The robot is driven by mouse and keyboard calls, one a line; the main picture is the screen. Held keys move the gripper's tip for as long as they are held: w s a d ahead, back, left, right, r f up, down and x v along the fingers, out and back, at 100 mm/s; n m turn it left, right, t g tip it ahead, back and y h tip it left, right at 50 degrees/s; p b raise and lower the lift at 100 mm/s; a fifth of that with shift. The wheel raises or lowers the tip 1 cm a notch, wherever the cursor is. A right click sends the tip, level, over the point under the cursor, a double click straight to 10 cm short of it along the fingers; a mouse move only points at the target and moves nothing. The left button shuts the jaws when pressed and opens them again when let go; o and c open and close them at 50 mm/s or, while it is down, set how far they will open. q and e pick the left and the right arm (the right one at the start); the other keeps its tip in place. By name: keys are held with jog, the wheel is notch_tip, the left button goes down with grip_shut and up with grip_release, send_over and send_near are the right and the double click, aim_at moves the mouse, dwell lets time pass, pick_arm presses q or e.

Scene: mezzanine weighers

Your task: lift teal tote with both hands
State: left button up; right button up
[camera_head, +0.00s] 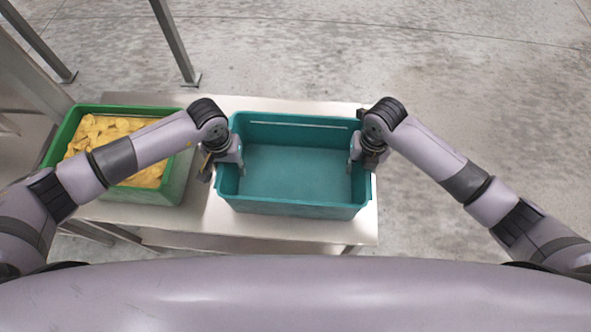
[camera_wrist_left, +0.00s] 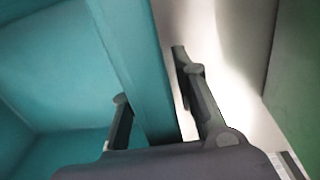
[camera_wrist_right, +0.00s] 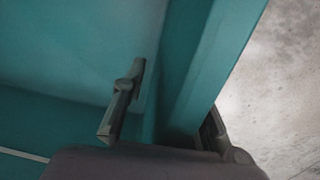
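The teal tote (camera_head: 290,209) is empty and sits level on a pale bench. My left gripper (camera_head: 224,168) is at its left wall, and my right gripper (camera_head: 364,165) is at its right wall. In the left wrist view, the fingers (camera_wrist_left: 155,95) straddle the tote wall (camera_wrist_left: 135,60), one inside and one outside, with a gap beside the outer finger. In the right wrist view, one finger is inside the wall (camera_wrist_right: 205,60) and the other outside, partly hidden by the rim; a gap shows beside the inner finger.
A green crate (camera_head: 172,187) of yellow pieces (camera_head: 100,130) stands left of the tote, close to my left gripper. The bench (camera_head: 300,232) has a narrow bare strip in front. Open concrete floor (camera_head: 460,110) lies behind and right. Metal posts (camera_head: 175,40) stand at back left.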

pick_arm(q)
jog(key=shift+c, duration=0.4)
pick_arm(e)
jog(key=shift+c, duration=0.4)
pick_arm(q)
grip_shut()
pick_arm(e)
grip_shut()
jog(key=shift+r, duration=0.1)
